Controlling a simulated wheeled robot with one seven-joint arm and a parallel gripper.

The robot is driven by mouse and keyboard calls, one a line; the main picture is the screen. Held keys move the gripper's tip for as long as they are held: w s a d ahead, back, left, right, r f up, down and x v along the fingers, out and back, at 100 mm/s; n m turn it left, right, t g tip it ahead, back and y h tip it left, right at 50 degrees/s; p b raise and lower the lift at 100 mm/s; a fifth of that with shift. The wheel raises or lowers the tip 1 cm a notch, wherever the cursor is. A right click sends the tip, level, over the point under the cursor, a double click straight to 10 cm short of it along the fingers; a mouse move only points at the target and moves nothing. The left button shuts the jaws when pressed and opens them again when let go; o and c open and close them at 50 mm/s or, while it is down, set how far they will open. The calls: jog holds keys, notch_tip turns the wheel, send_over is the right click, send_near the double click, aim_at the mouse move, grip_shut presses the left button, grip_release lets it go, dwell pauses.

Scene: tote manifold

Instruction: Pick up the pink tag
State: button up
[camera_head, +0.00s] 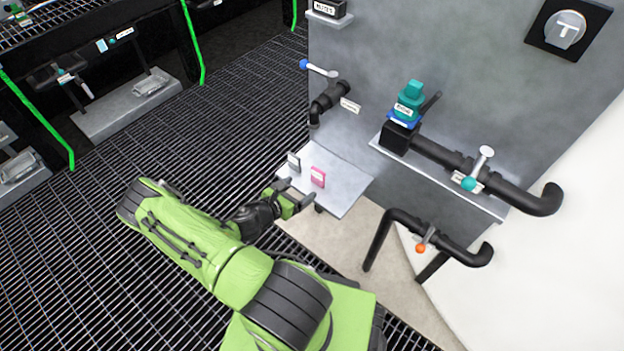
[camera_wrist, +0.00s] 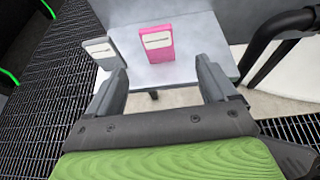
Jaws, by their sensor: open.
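The pink tag (camera_head: 318,177) stands upright on a small grey shelf (camera_head: 345,187) at the wall. It has a pale label on its face. It also shows in the wrist view (camera_wrist: 158,43), beyond the gap between my fingers and near the middle. My gripper (camera_head: 296,198) is open and empty at the shelf's near edge, with the tag in front of it and apart from the fingers. In the wrist view my two fingers (camera_wrist: 160,88) stand wide apart, and the tag's lower edge is visible on the shelf.
A grey tag (camera_head: 294,162) stands left of the pink one, close to my left finger in the wrist view (camera_wrist: 98,50). Black pipes with an orange-knobbed valve (camera_head: 421,248) are to the right. A blue-tipped lever (camera_head: 318,68) and pipe are above. Dark grating floor lies left.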

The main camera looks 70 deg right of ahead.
aim_at(317, 176)
jog(key=b+x, duration=0.3)
jog(key=x, duration=0.7)
jog(key=shift+w+d+f, duration=0.1)
jog(key=shift+c, duration=0.4)
jog(key=c, duration=1.1)
jog(key=shift+c, duration=0.2)
